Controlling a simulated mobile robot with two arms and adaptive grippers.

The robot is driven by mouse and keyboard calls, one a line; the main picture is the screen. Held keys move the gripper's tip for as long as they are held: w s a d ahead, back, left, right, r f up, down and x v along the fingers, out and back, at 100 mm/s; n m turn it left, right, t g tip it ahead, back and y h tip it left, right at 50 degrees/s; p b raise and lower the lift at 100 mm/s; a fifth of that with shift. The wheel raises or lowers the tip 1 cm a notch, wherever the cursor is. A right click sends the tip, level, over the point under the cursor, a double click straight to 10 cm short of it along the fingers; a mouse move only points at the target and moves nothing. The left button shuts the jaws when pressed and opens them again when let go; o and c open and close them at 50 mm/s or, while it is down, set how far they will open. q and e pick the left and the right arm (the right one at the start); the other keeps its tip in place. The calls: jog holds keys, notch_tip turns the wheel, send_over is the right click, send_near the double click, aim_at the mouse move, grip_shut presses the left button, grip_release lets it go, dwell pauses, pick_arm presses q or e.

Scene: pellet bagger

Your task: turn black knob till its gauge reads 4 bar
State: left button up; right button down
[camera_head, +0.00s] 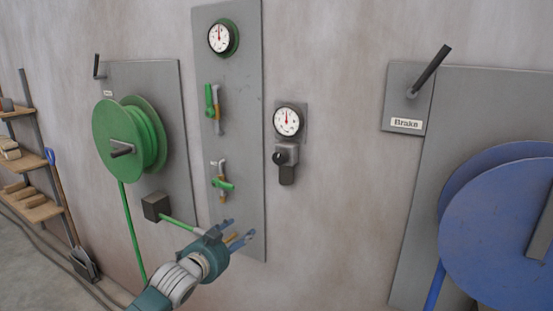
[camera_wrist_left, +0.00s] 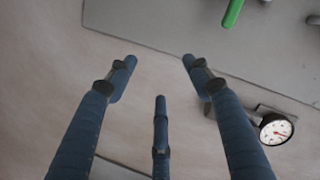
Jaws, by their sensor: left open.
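The small white-faced gauge (camera_head: 287,121) is on the wall, right of the tall grey panel. Its needle points roughly straight up, but the numbers are too small to read. Below it is a grey regulator body (camera_head: 286,150) with a black knob (camera_head: 280,158) on its front and a black part hanging beneath. My left gripper (camera_head: 240,238) is open and empty, below and left of the knob, apart from it. In the left wrist view, its spread fingers (camera_wrist_left: 158,85) face the wall, and the gauge (camera_wrist_left: 275,129) shows at the right; the knob is not clear there. My right gripper is not visible.
The tall panel (camera_head: 245,150) carries another gauge (camera_head: 219,37) and two green-handled valves (camera_head: 213,101) (camera_head: 222,184). A green hose reel (camera_head: 118,140) is at left, with shelves beyond. A blue reel (camera_head: 490,230) and brake lever (camera_head: 430,70) are at right.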

aim_at(277, 160)
pick_arm(q)
jog(key=s+d+r+m+t+h, duration=0.1)
jog(key=s+d+r+m+h, duration=0.15)
jog(key=r, duration=0.85)
jog(key=s+d+r+m+h, duration=0.1)
jog(key=d+r+m, duration=0.25)
jog(key=r, duration=0.65)
jog(key=shift+n, duration=0.5)
jog(key=p+x, duration=0.2)
jog(key=x, duration=0.2)
jog(key=p+x, duration=0.2)
jog(key=x, duration=0.3)
jog(key=shift+d+r, duration=0.25)
jog(key=shift+w+d+f, duration=0.15)
jog(key=shift+w+d, duration=0.15)
jog(key=shift+w, duration=0.35)
jog(key=c, duration=1.1)
